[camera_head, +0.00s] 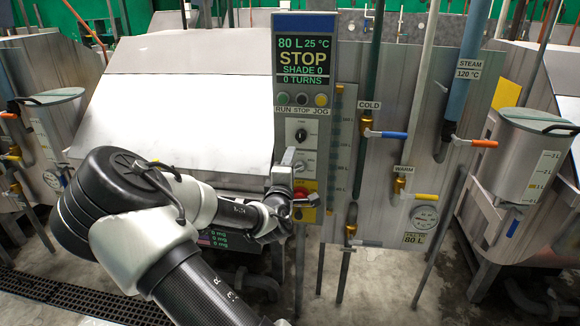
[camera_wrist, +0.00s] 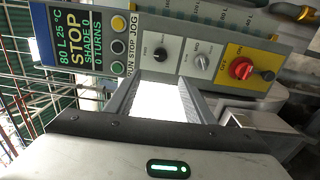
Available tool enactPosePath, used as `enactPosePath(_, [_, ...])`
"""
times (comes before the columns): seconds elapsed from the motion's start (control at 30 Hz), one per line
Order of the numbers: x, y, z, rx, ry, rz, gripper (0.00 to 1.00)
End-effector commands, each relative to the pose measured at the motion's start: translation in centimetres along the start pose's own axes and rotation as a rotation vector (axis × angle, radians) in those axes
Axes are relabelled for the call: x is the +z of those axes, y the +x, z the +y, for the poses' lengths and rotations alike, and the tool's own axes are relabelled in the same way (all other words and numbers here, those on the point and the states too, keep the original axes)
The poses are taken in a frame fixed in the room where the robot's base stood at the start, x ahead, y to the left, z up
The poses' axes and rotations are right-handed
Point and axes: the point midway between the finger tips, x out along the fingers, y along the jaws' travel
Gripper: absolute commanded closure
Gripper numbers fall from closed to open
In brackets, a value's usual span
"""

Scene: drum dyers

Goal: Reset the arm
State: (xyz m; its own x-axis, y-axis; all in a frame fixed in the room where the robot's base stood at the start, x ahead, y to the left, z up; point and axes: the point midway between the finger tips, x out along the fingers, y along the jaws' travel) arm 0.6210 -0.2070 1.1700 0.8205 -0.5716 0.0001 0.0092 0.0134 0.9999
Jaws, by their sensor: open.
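My gripper (camera_head: 288,160) is in front of the lower part of the control panel (camera_head: 305,50), and my arm reaches in from the bottom left. In the wrist view my gripper (camera_wrist: 158,98) has its two fingers apart with nothing held between them. Beyond the fingertips are a black knob (camera_wrist: 161,54) and a grey knob (camera_wrist: 201,63). A red knob (camera_wrist: 241,68) on a yellow plate is to the right of the fingers. My gripper partly covers the panel's lower knobs in the head view. Whether the fingertips touch the panel cannot be told.
A large metal drum housing (camera_head: 180,100) stands behind my arm. Right of the panel are pipes, a blue-handled COLD valve (camera_head: 385,134), an orange-handled STEAM valve (camera_head: 475,143) and a yellow-handled WARM valve (camera_head: 415,196). A lidded metal tank (camera_head: 520,160) stands at far right. Floor shows below.

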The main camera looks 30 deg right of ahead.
Motion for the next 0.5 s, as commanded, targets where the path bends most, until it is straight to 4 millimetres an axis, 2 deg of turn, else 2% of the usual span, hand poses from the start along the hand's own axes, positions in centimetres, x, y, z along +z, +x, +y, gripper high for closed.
enactPosePath(0.5, [0.5, -0.11, -0.43, -0.031, 0.039, -0.015, 0.51])
